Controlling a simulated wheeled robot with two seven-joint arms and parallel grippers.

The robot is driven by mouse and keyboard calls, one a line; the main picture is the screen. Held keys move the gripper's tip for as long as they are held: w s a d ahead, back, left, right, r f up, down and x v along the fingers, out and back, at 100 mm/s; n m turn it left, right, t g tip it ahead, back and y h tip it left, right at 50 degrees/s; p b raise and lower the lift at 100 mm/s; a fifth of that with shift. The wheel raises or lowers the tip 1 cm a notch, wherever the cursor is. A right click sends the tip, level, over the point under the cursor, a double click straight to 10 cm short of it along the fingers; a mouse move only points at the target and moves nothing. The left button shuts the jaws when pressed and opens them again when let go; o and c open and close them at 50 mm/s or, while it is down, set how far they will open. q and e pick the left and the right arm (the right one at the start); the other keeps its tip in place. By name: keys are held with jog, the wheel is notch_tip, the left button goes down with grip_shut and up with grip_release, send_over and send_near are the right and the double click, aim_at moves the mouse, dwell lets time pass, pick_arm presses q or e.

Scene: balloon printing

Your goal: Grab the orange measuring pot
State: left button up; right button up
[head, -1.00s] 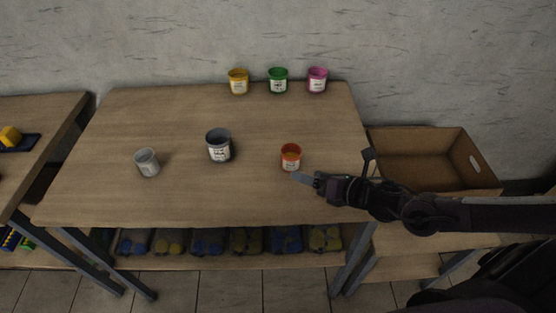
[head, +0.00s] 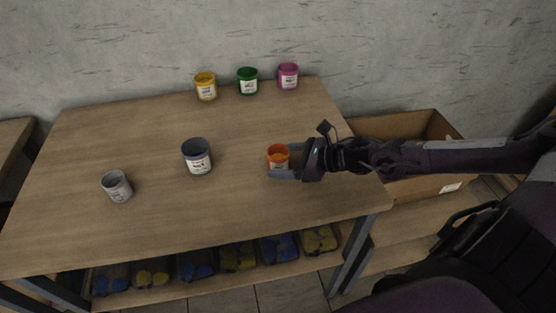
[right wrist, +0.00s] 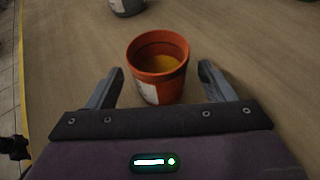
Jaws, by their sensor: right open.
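The orange measuring pot (head: 277,157) stands upright on the wooden table, near its right side. In the right wrist view the orange pot (right wrist: 158,64) has a white label and yellow-orange contents. My right gripper (head: 285,162) comes in from the right at the pot. In the right wrist view its two fingers (right wrist: 158,88) are open, one on each side of the pot's near part, with gaps to the pot. My left gripper is not in view.
A dark grey pot (head: 197,158) and a light grey cup (head: 117,187) stand to the left on the table (head: 150,225). Yellow (head: 206,88), green (head: 248,82) and pink (head: 288,77) pots line the back edge. A cardboard box (head: 440,128) is at the right.

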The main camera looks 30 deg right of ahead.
jog(key=shift+x, duration=1.1)
jog(key=c, duration=1.1)
jog(key=shift+r, duration=0.15)
